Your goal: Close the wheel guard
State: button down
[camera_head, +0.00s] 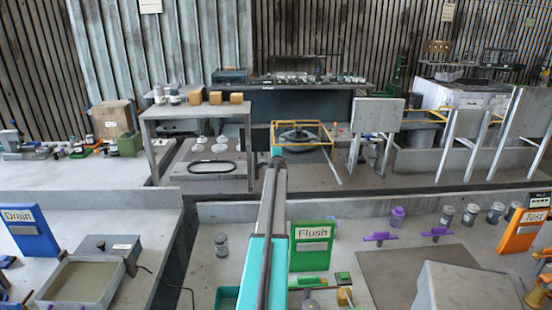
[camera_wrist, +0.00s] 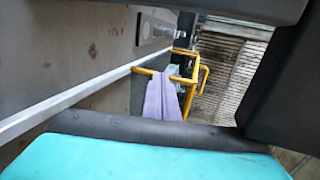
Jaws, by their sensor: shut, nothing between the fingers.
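A yellow tube frame (camera_head: 318,123), which looks like the wheel guard, stands around a dark round wheel (camera_head: 298,136) on the far bench in the head view. I cannot tell how far the guard is swung. My arm reaches forward, and my gripper (camera_head: 277,153) is at the frame's left side, shut and empty. The arm hides part of the frame, and I cannot tell whether they touch. In the wrist view, yellow bars (camera_wrist: 205,75) show beyond my teal and black parts, with a pale purple strip (camera_wrist: 160,97) hanging by them.
A grey stand (camera_head: 195,110) with orange-brown blocks is left of the frame. A grey upright panel (camera_head: 377,115) is to its right. A green Flush sign (camera_head: 312,246) stands on the near bench beside my arm. Bare floor shows between the benches at left.

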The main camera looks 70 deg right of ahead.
jog(key=shift+p+v, duration=0.45)
jog(key=shift+v, duration=3.1)
jog(key=shift+p+v, duration=0.45)
jog(key=shift+v, duration=0.95)
